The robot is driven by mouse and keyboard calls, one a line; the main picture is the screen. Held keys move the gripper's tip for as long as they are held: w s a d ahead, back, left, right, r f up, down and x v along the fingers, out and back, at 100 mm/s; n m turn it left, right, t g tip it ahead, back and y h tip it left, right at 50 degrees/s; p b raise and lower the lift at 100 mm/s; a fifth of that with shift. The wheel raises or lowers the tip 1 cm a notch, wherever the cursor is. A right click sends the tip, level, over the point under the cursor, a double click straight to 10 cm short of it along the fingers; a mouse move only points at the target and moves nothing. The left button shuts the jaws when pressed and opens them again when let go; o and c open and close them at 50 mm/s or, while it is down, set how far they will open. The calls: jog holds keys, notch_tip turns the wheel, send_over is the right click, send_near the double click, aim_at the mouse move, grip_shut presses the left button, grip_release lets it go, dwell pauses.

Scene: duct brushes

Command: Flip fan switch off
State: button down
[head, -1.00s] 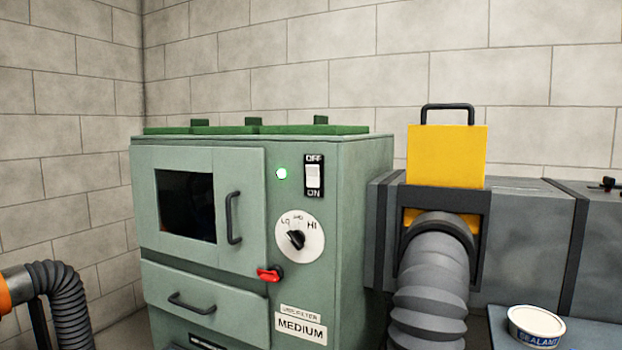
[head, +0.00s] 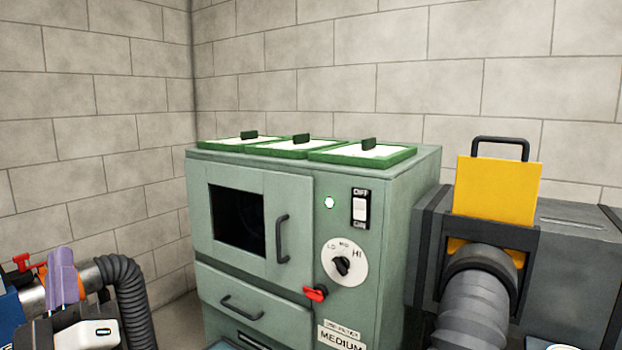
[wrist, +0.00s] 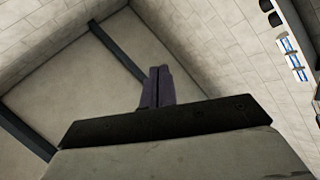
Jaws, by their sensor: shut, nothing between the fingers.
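The fan switch (head: 360,208) is a white rocker on a black plate, marked OFF above and ON below, on the front of the green cabinet (head: 384,270). I cannot tell for sure which way the rocker is tilted. A round indicator light (head: 329,202) just left of it glows pale green. My gripper (head: 63,272), with purple fingers, is at the lower left of the head view, well apart from the switch.
Below the switch is a dial (head: 344,262) marked LO, MID, HI. A red latch (head: 316,293) and a dark door handle (head: 282,239) stick out. A yellow gate plate (head: 497,190) and grey hose (head: 474,300) stand right. A black hose (head: 128,290) is behind my gripper.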

aim_at(358, 204)
jog(key=w+d+f+m+h+p, duration=0.1)
jog(key=w+d+m+h+p, duration=0.2)
jog(key=w+d+h+p, duration=1.2)
jog(key=w+d+f+g+h, duration=0.2)
jog(key=d+g+h, duration=0.2)
jog(key=d+h, duration=0.6)
jog(key=d, duration=0.4)
jog(key=shift+w+g+p, duration=0.2)
jog(key=shift+g+p, duration=0.15)
jog(key=shift+g, duration=0.05)
jog(key=p+x, duration=0.4)
jog(key=x, duration=0.8)
jog(key=shift+w+d+r, duration=0.2)
jog(key=shift+d, duration=0.05)
jog(key=shift+w+d+p, duration=0.35)
jog(key=shift+w, duration=0.25)
